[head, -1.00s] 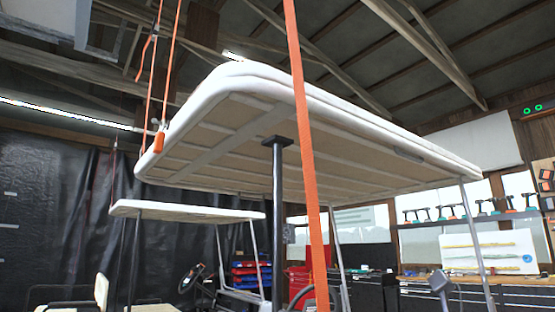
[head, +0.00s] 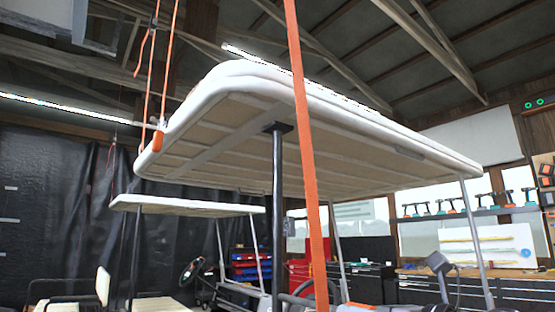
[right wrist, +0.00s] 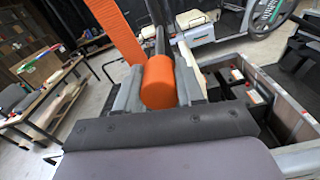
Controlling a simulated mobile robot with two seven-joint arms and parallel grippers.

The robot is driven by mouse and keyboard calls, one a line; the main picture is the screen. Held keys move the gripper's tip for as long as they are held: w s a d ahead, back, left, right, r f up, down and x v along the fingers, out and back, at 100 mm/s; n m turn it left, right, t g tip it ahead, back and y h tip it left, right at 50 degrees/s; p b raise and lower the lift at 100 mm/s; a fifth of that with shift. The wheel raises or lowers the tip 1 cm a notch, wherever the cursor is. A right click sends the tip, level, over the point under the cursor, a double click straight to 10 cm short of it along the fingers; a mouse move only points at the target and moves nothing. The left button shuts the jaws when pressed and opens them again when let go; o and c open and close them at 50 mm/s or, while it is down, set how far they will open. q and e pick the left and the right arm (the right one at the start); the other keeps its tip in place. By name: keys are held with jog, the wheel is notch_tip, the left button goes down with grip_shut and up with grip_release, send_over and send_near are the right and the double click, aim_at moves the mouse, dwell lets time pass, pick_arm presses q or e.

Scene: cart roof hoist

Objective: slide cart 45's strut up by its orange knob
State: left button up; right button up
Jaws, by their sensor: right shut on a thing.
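The black strut (head: 278,190) stands upright under the white cart roof (head: 320,130). Its flat top plate is close to the roof's underside; I cannot tell whether they touch. In the right wrist view, the orange knob (right wrist: 158,84) sits between the fingers of my right gripper (right wrist: 160,76), which is shut on it. A dark post (right wrist: 160,38) shows just behind the knob. The knob and my right gripper are not clearly seen in the head view. My left gripper is in neither view. I cannot read a cart number.
A wide orange strap (head: 308,170) hangs in front of the roof and also beside the knob in the right wrist view (right wrist: 116,30). Thin orange straps (head: 150,90) hold the roof's left corner. A second, lower roof (head: 185,205) stands behind. A workbench (head: 520,275) is at right.

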jog(key=shift+r, duration=1.65)
jog(key=shift+f, duration=0.1)
jog(key=o, duration=1.6)
jog(key=shift+f, duration=0.15)
jog(key=shift+f, duration=0.1)
